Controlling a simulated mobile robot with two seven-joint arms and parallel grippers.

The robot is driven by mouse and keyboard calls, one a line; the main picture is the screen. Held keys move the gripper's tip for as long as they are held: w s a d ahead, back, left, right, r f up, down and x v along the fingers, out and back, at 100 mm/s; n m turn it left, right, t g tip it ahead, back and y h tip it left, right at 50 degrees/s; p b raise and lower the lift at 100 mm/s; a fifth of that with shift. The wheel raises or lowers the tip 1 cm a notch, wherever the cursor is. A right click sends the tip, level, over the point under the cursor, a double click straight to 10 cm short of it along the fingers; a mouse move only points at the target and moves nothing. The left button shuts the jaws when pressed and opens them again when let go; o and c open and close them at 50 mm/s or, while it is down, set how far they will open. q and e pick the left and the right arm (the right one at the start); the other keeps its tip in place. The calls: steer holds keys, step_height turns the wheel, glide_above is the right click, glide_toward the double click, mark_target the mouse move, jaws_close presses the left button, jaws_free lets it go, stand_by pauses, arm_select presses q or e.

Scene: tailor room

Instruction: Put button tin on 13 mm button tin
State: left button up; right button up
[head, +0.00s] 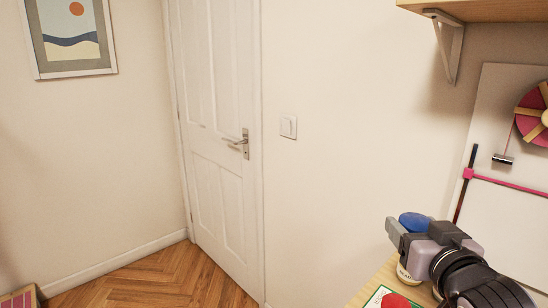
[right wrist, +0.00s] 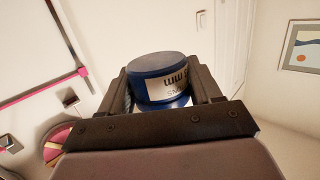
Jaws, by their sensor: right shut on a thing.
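My right gripper (head: 408,236) is at the lower right of the head view, over the table corner, shut on a blue button tin (head: 415,220). In the right wrist view the tin (right wrist: 160,75) sits between the two fingers (right wrist: 163,98), with a white label whose print appears upside down. In the head view a pale, labelled round container (head: 404,273) shows just below the gripper. It is mostly hidden, so I cannot tell whether it is the 13 mm button tin or whether the held tin touches it. My left gripper is not in view.
The wooden table (head: 372,289) carries a green-edged card (head: 378,297) and a red object (head: 398,301) at the front. A white board (head: 500,215) with a pink bar stands behind on the right. A shelf (head: 480,10) hangs above. A closed door (head: 215,130) stands left.

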mark_target(420, 219)
steer(key=s+a+f, duration=0.1)
steer(key=s+f, duration=0.3)
steer(key=f, duration=0.3)
steer(key=s+a+f, duration=0.2)
steer(key=s+f, duration=0.2)
steer(key=f, duration=0.3)
steer(key=shift+s+f+n+y, duration=0.15)
steer(key=shift+f+n+y, duration=0.1)
steer(key=shift+n+y, duration=0.05)
steer(key=shift+h, duration=0.4)
steer(key=w+d+r, duration=0.1)
steer(key=w+r, duration=0.2)
steer(key=r, duration=0.2)
steer(key=w+d+r, duration=0.1)
steer(key=w+r, duration=0.1)
steer(key=r, duration=0.4)
steer(key=w+d+r, duration=0.1)
steer(key=w+r, duration=0.2)
steer(key=r, duration=0.3)
steer(key=shift+w+d+r, duration=0.2)
steer(key=shift+w+d, duration=0.1)
steer(key=shift+w, duration=0.05)
steer(key=shift+d+r, duration=0.1)
steer(key=shift+r, duration=0.6)
steer(key=shift+f, duration=0.15)
